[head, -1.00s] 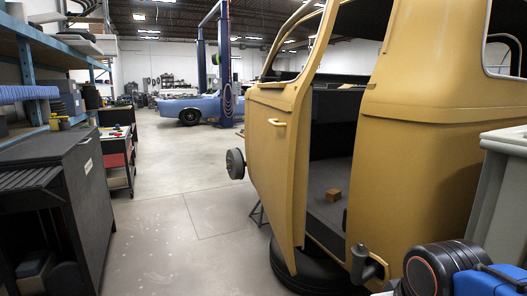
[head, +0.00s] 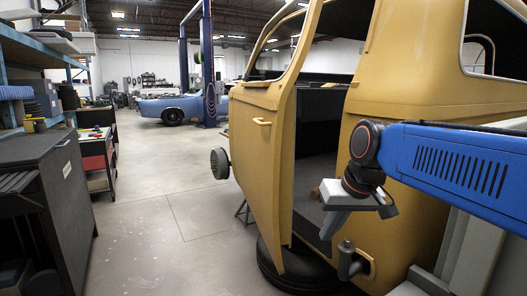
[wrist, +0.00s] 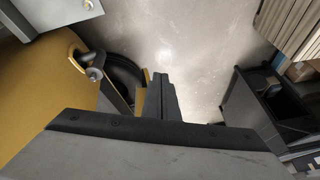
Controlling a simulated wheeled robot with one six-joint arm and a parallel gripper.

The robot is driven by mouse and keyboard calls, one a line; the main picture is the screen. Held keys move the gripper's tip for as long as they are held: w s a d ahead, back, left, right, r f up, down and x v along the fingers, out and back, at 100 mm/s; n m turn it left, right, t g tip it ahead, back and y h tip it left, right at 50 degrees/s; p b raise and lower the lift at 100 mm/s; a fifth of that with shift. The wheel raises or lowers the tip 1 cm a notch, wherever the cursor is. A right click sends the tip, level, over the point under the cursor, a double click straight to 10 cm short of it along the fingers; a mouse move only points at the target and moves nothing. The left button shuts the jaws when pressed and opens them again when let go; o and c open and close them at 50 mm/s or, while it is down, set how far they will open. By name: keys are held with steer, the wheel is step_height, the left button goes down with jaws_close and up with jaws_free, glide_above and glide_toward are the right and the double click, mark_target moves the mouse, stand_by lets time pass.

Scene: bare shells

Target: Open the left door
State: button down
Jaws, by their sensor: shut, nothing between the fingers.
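The left door (head: 262,140) of the yellow vehicle shell stands partly open in the head view, with a dark gap behind its rear edge. Its small yellow handle (head: 262,122) is on the outer face. My gripper (head: 331,230) is shut and empty, pointing down in front of the door opening, to the right of the door's edge and apart from the handle. In the wrist view my shut fingers (wrist: 162,95) show over the floor. A narrow yellow strip beside them may be the door's edge; I cannot tell.
The yellow body (head: 400,130) stands right of the opening, with a protruding filler pipe (head: 347,262) low down. A black tire (head: 300,275) lies under the opening. A dark cabinet (head: 45,190) stands at the left. The floor (head: 165,190) between is clear.

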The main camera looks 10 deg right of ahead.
steer(key=w+r+y, duration=0.2)
steer(key=w+r, duration=0.9)
steer(key=w, duration=0.4)
steer(key=n+y, duration=0.1)
steer(key=y, duration=0.1)
glide_toward(275, 150)
steer(key=s+a+r, duration=0.1)
steer(key=s, duration=0.3)
steer(key=x, duration=0.9)
steer(key=shift+w+a+f, duration=0.2)
steer(key=shift+a+f, duration=0.05)
steer(key=shift+a, duration=0.1)
steer(key=shift+w+a+r, duration=0.1)
steer(key=shift+a, duration=1.85)
steer(key=shift+a+r, duration=0.1)
steer(key=shift+a, duration=0.45)
